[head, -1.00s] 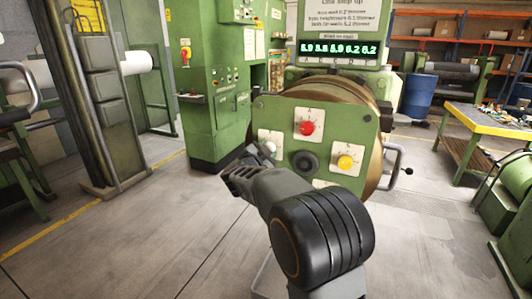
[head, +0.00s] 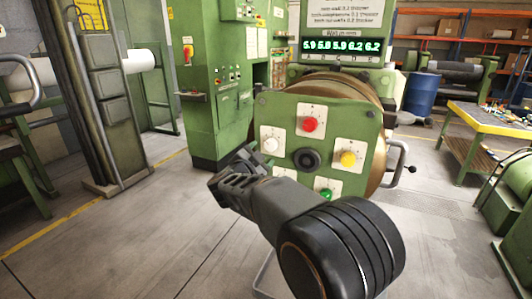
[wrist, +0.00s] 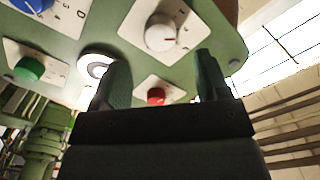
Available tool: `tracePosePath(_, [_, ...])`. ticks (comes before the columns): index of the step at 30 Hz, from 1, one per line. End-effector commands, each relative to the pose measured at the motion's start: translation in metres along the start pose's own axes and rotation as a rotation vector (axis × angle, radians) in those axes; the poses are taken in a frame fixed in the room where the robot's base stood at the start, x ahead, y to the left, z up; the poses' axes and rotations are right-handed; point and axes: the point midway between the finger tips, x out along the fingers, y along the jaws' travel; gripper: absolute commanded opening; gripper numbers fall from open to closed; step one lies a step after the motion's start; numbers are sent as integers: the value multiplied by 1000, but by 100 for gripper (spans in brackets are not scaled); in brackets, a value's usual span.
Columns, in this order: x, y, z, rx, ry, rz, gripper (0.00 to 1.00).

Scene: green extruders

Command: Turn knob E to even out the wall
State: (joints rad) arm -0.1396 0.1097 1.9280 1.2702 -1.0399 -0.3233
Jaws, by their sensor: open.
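The green round-cornered panel (head: 330,112) carries several knobs on pale square plates around a dark centre hub (head: 306,159). A red knob (head: 310,124) is at the top, a yellow knob (head: 347,159) at right, a green knob (head: 326,193) below and a white knob (head: 270,145) at left. The wrist view shows a blue knob (wrist: 32,5) on a plate with a D. The letter E is not clearly readable; the white knob (wrist: 160,32) has a red pointer mark. My gripper (head: 236,168) is open and empty, apart from the white knob, left of and below it.
A display (head: 342,46) above the panel reads 5.9 5.8 5.9 6.2 6.2. A crank handle (head: 399,165) juts out at the panel's right. A green cabinet (head: 215,100) stands behind at left. A workbench (head: 480,120) and blue barrel (head: 421,94) stand at right. The floor at left is open.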

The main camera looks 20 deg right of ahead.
Motion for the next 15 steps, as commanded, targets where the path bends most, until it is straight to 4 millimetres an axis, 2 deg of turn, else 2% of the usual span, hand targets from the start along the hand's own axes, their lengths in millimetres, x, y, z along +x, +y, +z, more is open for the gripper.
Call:
tracePosePath(1, [-12,0,1,1,-2,-4,68])
tracePosePath(6, [-43,-1,1,2,-2,-4,68])
tracePosePath(15, [-73,0,0,1,-1,-1,68])
